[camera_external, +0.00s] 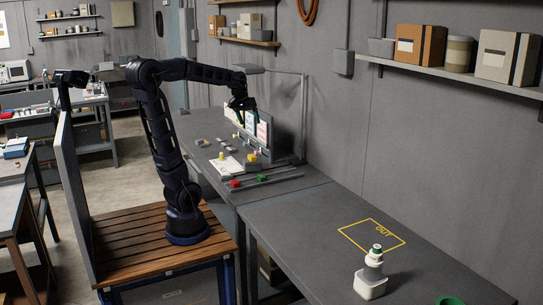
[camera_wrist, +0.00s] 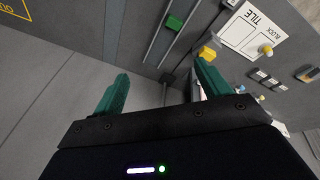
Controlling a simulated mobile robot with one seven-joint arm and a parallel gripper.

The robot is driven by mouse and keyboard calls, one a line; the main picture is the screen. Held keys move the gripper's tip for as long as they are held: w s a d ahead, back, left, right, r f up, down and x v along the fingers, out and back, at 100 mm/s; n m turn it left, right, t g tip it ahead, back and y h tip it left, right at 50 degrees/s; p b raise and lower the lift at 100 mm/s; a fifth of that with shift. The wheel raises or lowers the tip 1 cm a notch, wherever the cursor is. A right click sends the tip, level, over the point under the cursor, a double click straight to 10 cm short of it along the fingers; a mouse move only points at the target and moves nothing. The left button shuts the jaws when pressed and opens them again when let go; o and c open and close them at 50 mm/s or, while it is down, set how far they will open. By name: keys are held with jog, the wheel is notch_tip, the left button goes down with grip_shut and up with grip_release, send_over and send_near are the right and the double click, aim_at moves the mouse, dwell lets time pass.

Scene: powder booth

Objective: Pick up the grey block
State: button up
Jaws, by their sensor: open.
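My gripper (camera_external: 241,113) is raised above the far table, near the upright board. In the wrist view its two green fingers (camera_wrist: 160,78) are spread apart with nothing between them. A dark grey block-like piece (camera_wrist: 308,74) lies at the right edge of the wrist view, well to the right of the fingers. In the external view a small grey piece (camera_external: 202,142) lies on the far table, left of the board. I cannot tell for sure which grey piece is the grey block. A white sheet marked BLOCK and TILE (camera_wrist: 245,33) lies near them.
A green block (camera_wrist: 174,22) lies by the rails and a yellow block (camera_wrist: 207,52) shows beside the right finger. A red block (camera_external: 235,183) lies by the rails (camera_external: 268,179). The upright board (camera_external: 258,135) and a thin post (camera_external: 303,115) stand close to my gripper.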

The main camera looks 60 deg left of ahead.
jog(key=w+a+f+n, duration=0.1)
jog(key=w+a+n, duration=0.15)
jog(key=a, duration=0.65)
jog(key=w+a+n, duration=0.2)
jog(key=w+a, duration=0.1)
jog(key=a, duration=0.5)
jog(key=n+g+y, duration=0.2)
jog(key=n+g, duration=0.2)
jog(key=n, duration=0.7)
send_over(200, 140)
jog(key=d, duration=0.1)
jog(key=shift+m, duration=0.25)
jog(key=f, duration=2.7)
jog(key=shift+s, duration=0.2)
jog(key=shift+a+f, duration=0.25)
jog(key=shift+f, duration=1)
jog(key=shift+a+f, duration=0.25)
jog(key=shift+f, duration=0.95)
jog(key=c, duration=1.2)
jog(key=shift+o, duration=0.2)
jog(key=shift+r, duration=0.15)
